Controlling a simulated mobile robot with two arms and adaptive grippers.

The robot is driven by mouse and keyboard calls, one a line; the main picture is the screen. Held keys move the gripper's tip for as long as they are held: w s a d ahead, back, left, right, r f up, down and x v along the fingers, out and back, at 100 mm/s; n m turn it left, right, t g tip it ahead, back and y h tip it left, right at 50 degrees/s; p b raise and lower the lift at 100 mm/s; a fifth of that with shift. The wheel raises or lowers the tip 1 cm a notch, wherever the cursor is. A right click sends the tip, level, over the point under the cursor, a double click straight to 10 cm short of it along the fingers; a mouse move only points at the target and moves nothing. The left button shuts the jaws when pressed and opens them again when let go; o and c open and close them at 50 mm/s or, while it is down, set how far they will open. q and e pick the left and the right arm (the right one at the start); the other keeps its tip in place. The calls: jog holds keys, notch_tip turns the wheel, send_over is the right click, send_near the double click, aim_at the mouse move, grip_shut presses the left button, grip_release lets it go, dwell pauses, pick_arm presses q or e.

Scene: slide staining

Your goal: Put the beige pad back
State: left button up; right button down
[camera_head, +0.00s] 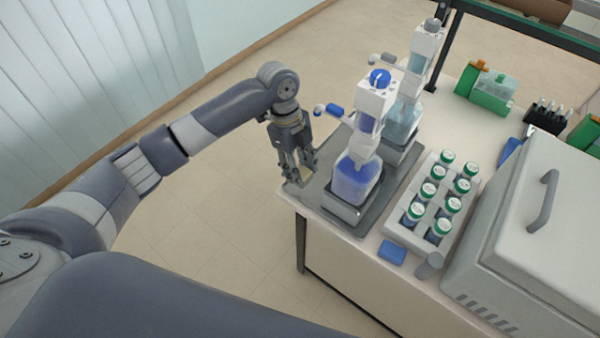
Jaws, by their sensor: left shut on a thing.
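My left gripper (299,175) is at the near left corner of the table, pointing down beside the grey tray (318,196). It is shut on a small beige thing, which looks like the beige pad (304,173). The fingers hide most of it, and I cannot tell whether it touches the tray or table. My right gripper is not in view.
Two dispenser bottles, the nearer with blue liquid (355,180), stand close right of the gripper. A rack of green-capped vials (408,231), a blue block (392,252) and a large grey lidded box (545,235) stand further right. Floor lies open to the left.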

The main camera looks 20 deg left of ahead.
pick_arm(q)
jog(key=x, duration=0.1)
jog(key=p+x, duration=0.1)
jog(key=shift+a+f, duration=0.2)
jog(key=shift+f, duration=0.55)
jog(key=shift+f, duration=0.1)
jog(key=o, duration=0.9)
jog(key=shift+o, duration=0.2)
jog(key=b+v, duration=0.2)
jog(key=v, duration=1)
jog(key=shift+w, duration=0.1)
